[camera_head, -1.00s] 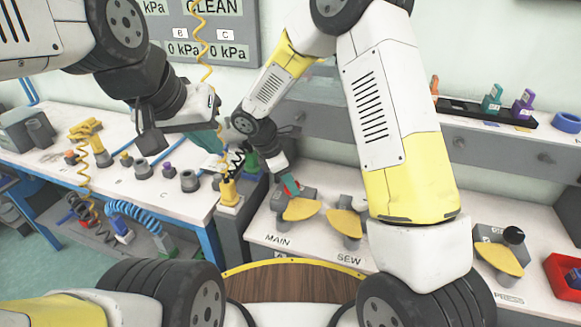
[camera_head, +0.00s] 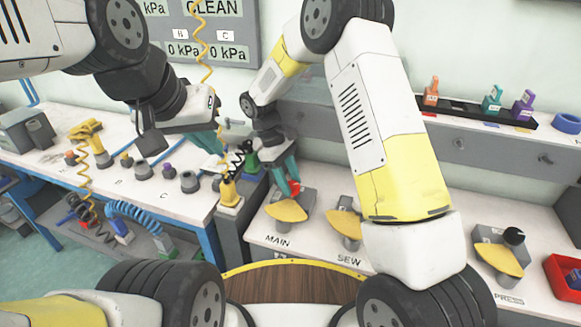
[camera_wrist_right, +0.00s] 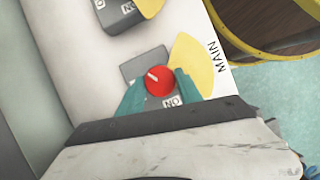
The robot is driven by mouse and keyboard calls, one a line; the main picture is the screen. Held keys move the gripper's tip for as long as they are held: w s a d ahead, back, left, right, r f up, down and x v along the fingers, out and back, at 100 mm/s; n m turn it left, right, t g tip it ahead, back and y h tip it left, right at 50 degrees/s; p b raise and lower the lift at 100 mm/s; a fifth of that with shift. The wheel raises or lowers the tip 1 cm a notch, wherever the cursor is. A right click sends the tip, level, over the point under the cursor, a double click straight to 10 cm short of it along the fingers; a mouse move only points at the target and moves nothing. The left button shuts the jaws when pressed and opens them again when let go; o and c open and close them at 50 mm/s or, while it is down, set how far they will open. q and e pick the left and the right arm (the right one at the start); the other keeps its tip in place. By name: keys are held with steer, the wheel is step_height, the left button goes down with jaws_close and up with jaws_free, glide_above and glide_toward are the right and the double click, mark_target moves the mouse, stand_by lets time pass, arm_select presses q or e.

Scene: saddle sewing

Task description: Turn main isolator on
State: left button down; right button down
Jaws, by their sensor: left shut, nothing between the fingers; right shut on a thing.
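The main isolator is a grey box with a red round knob (camera_wrist_right: 160,81), beside a yellow plate (camera_wrist_right: 196,62) and the printed word MAIN. In the head view the red knob (camera_head: 294,187) shows just behind the yellow plate (camera_head: 286,211). My right gripper (camera_head: 289,178) reaches down to it, and in the right wrist view its teal fingers (camera_wrist_right: 160,90) are shut on either side of the knob. A white line on the knob points up-left, and an ON label lies below it. My left gripper (camera_head: 212,142) is shut and empty over the left bench.
A second isolator with a yellow plate (camera_head: 343,222), labelled SEW, stands right of MAIN. PRESS (camera_head: 498,258) is further right. A coiled yellow hose (camera_head: 200,40) hangs near my left arm. Coloured tags (camera_head: 492,100) stand on the rear shelf.

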steer(key=shift+w+m, duration=0.1)
steer(key=shift+m, duration=0.4)
steer(key=c, duration=0.8)
jaws_free()
steer(key=shift+r, duration=0.1)
steer(key=shift+r, duration=0.3)
step_height(320, 180, up, 3)
steer(key=shift+f, duration=0.15)
steer(key=s+r, duration=0.1)
steer(key=s, duration=1.5)
steer(key=shift+r, duration=0.3)
steer(key=shift+d, duration=0.1)
